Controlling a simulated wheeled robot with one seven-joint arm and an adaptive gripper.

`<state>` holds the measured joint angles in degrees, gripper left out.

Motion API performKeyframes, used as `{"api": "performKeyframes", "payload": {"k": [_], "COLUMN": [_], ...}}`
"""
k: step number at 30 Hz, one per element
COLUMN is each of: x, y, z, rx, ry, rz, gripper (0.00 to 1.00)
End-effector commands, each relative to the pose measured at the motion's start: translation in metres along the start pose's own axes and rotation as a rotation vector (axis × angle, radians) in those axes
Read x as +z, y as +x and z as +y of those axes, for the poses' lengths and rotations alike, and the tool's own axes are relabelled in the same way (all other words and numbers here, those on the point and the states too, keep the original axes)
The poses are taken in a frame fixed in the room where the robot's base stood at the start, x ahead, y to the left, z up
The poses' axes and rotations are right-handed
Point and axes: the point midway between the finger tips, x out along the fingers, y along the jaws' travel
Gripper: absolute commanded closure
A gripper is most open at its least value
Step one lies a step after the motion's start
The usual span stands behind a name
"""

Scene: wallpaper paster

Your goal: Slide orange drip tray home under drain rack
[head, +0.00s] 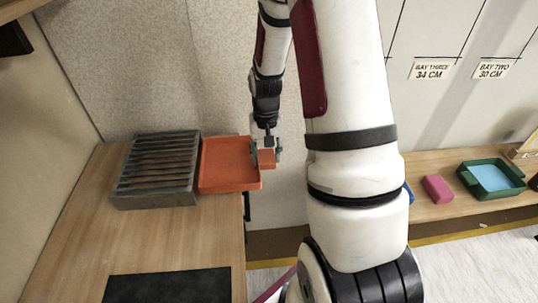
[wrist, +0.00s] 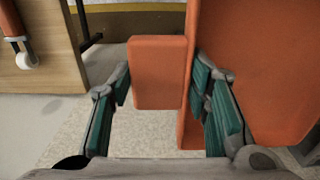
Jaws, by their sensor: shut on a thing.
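The orange drip tray (head: 229,164) lies flat on the wooden counter, to the right of the grey slatted drain rack (head: 157,168). Its left edge is close against the rack's right side; I cannot tell whether any of it is under the slats. My gripper (head: 265,153) is at the tray's right end, by the counter's right edge. In the wrist view my gripper (wrist: 160,86) has its teal-padded fingers on either side of the tray's orange tab (wrist: 156,73), shut on it. The tray's body (wrist: 260,60) fills the right of that view.
A dark mat (head: 168,286) lies at the counter's front. The wooden counter (head: 90,235) is bare left of and in front of the rack. A second bench at right holds a pink block (head: 438,189) and a green tray (head: 489,190) with blue inside.

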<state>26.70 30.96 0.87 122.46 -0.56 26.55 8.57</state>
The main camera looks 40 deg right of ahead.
Motion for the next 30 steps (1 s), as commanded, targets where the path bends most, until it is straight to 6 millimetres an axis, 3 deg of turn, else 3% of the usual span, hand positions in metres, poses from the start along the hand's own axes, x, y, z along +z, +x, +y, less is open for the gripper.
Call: {"api": "performKeyframes", "payload": {"k": [30], "x": [0.000], "y": [0.000], "z": [-0.033], "rx": [0.000], "ry": [-0.001], "rz": [0.000], "gripper": [0.97]}}
